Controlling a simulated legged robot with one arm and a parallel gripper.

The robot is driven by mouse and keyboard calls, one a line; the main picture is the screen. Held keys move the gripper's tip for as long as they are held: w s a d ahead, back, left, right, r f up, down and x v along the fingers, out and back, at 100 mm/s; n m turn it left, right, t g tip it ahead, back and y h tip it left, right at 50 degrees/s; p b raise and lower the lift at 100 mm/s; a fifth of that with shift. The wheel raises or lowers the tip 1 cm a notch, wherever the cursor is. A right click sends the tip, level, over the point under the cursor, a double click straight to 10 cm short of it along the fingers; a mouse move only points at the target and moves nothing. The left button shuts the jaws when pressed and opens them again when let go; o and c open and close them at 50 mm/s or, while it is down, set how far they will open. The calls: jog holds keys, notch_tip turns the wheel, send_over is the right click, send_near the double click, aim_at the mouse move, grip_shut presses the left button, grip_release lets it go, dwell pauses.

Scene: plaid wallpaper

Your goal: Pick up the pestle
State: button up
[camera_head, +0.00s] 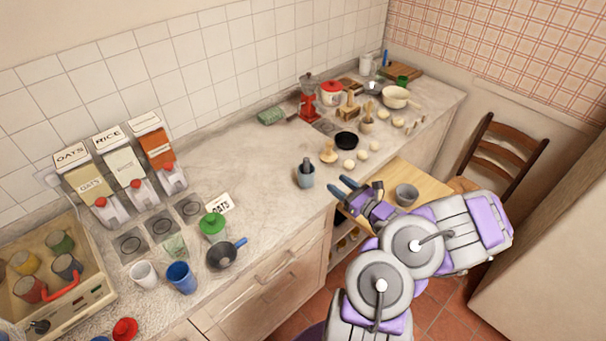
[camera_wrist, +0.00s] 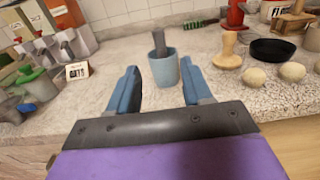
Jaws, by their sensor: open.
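The dark grey pestle (camera_head: 307,164) stands tilted in a blue-grey mortar (camera_head: 306,180) near the front edge of the counter. In the wrist view the pestle (camera_wrist: 159,42) rises out of the mortar (camera_wrist: 164,70), its lower end hidden inside. My gripper (camera_head: 343,188) is to the right of the mortar in the head view. In the wrist view its two blue fingers (camera_wrist: 160,84) are apart, with the mortar seen between and beyond them. Nothing is between the fingertips, and they appear clear of the mortar and pestle.
A wooden stamp-like tool (camera_head: 328,152), a black pan (camera_head: 346,139) and several pale dough balls (camera_head: 350,164) lie right of the mortar. A dark pan (camera_head: 223,255) and a green-lidded jar (camera_head: 213,225) stand to the left. The counter around the mortar's left is clear.

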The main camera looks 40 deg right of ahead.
jog(key=b, duration=0.2)
send_near(306, 162)
jog(key=w, duration=0.8)
jog(key=w+f, duration=0.1)
jog(key=shift+w+d+b, duration=0.1)
jog(key=shift+w+b, duration=0.25)
jog(key=shift+w, duration=0.6)
jog(key=shift+c, duration=0.2)
grip_shut()
